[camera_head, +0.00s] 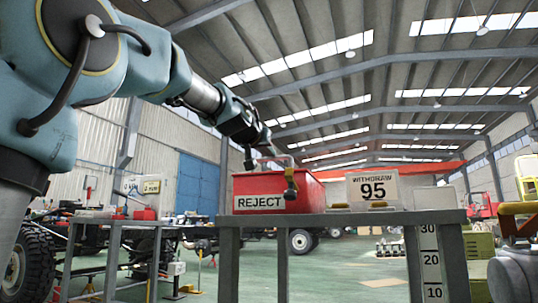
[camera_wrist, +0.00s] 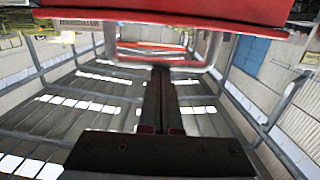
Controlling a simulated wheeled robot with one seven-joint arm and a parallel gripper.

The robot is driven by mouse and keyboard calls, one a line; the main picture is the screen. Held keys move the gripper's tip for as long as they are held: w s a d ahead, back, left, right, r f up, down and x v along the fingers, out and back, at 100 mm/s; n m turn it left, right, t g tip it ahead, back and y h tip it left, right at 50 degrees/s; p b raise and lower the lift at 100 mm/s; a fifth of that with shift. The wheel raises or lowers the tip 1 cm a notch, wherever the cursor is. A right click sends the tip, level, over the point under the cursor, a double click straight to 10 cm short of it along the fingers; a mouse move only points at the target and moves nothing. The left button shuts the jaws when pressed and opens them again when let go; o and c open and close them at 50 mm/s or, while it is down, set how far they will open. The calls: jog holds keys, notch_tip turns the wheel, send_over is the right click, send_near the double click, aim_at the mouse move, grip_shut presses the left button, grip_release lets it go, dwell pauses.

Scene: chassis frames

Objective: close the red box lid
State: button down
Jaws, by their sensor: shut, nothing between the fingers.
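The red box (camera_head: 262,188) with a white REJECT label on its front stands on a grey table in the head view. A thin bent handle shows near its top edge. In the wrist view, a red panel of the box (camera_wrist: 200,14) crosses the top of the picture, and a grey tubular handle (camera_wrist: 212,50) juts from it. My gripper (camera_wrist: 160,70) is shut and empty, its fingertips between the two sides of the handle. I cannot tell whether they touch it. The lid's angle is hard to tell, and the box's inside is hidden.
The grey table (camera_head: 345,218) bears the box and a sign reading WITHDRAW 95 (camera_head: 373,188) to its right. Another table with small items stands at the left (camera_head: 140,222). A yellow-topped machine part (camera_head: 518,208) is at the far right.

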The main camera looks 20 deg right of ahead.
jog(key=shift+f+b, duration=0.45)
jog(key=shift+f, duration=0.85)
jog(key=shift+a, duration=0.1)
jog(key=r+p, duration=0.2)
jog(key=r, duration=0.1)
jog(key=r+p, duration=0.2)
jog(key=shift+s+a+r, duration=0.25)
jog(key=shift+s+a, duration=0.05)
jog(key=shift+s, duration=0.1)
jog(key=s+a+f+b, duration=0.3)
jog(key=s+a+f, duration=0.1)
jog(key=s+a, duration=0.2)
jog(key=shift+s+f, duration=0.2)
jog(key=shift+s, duration=0.15)
jog(key=shift+a, duration=0.1)
